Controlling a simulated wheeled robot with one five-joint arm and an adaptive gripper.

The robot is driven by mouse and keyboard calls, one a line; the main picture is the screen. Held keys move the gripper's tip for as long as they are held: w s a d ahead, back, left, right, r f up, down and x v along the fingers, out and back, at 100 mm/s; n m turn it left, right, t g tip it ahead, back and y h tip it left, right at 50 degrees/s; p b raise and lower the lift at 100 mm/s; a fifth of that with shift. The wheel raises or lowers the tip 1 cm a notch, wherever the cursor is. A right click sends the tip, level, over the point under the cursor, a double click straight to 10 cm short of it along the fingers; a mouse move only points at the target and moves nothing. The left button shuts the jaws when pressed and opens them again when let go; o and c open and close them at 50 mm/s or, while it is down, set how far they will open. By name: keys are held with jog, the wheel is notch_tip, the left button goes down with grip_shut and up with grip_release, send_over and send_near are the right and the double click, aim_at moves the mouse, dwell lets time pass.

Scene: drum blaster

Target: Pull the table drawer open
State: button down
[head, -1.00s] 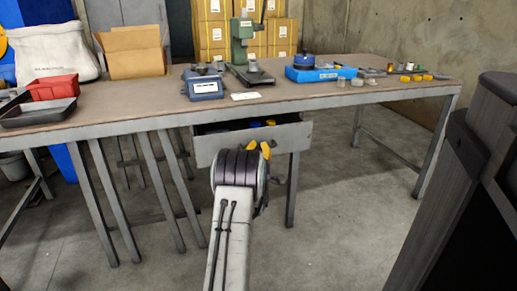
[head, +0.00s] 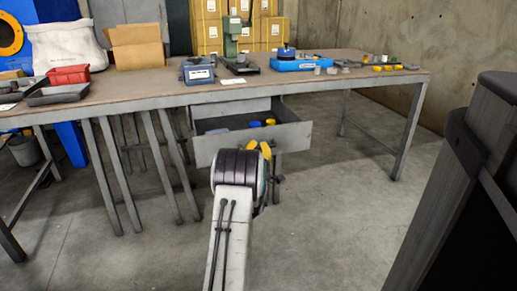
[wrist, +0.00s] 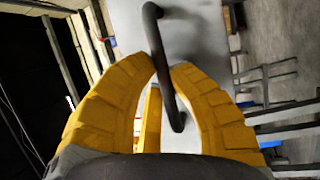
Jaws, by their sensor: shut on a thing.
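The table drawer (head: 297,137) is pulled out from under the workbench, and its inside shows with blue and yellow items in it. In the wrist view the dark bar handle (wrist: 163,70) stands on the pale drawer front (wrist: 195,45). My gripper (wrist: 165,72) has its yellow fingers closed around the handle. In the head view my gripper (head: 259,150) is at the drawer front, and my wrist hides most of the fingers and the handle.
The long workbench (head: 130,91) carries a red bin (head: 68,75), a cardboard box (head: 137,50), a green press (head: 232,45) and a blue case (head: 303,65). Table legs stand left of the drawer. The floor (head: 330,220) at right is clear. A dark object (head: 470,180) stands at the right edge.

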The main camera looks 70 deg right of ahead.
jog(key=shift+w, duration=0.1)
jog(key=c, duration=1.1)
grip_release()
jog(key=shift+a, duration=0.15)
jog(key=shift+v, duration=5.85)
